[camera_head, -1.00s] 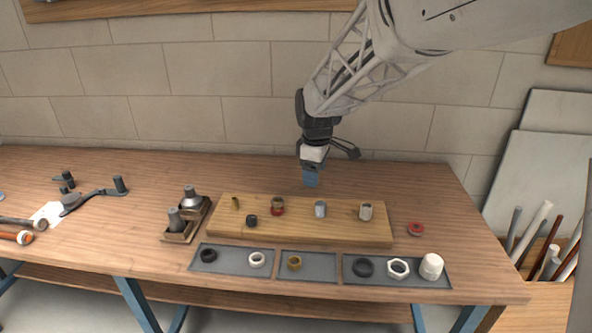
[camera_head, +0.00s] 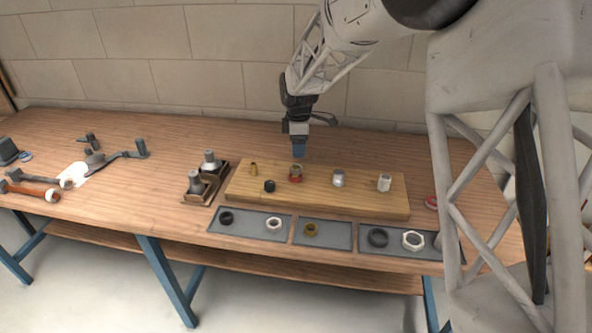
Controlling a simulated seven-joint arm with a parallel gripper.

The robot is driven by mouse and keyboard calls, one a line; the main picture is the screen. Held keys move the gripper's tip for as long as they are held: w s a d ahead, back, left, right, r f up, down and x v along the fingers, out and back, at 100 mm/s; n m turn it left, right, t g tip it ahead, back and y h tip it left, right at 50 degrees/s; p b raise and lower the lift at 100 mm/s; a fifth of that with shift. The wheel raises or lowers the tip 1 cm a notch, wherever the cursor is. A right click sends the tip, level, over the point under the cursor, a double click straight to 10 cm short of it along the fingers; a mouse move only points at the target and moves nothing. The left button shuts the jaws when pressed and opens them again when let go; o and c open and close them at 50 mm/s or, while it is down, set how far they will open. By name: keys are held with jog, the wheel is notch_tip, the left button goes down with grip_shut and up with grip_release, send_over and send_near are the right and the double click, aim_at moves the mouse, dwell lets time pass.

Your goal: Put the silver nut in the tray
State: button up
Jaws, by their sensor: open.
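A silver hexagonal nut (camera_head: 413,240) lies flat on the right-hand grey mat (camera_head: 394,254) at the table's front. A smaller pale ring or nut (camera_head: 273,223) lies on the left-hand grey mat (camera_head: 247,230). A small brown two-part tray (camera_head: 196,199) stands left of the wooden board, with grey fittings in it. I cannot tell whether this or a shallow grey mat is the task's tray. My gripper (camera_head: 298,153) points down with blue fingertips, empty, above or behind a brass and red fitting (camera_head: 296,173). It is open, well back and left of the hex nut.
The wooden board (camera_head: 320,201) holds several small fittings. A brass nut (camera_head: 311,230) lies on the middle mat (camera_head: 324,242), and a dark ring (camera_head: 378,237) lies beside the silver nut. Tools lie at the left. My arm covers the table's right end.

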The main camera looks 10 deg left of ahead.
aim_at(299, 168)
jog(key=shift+f, duration=0.1)
jog(key=shift+f, duration=1.15)
jog(key=shift+f, duration=0.15)
jog(key=shift+f, duration=2.5)
jog(key=shift+c, duration=0.5)
jog(key=c, duration=1)
jog(key=shift+r, duration=0.1)
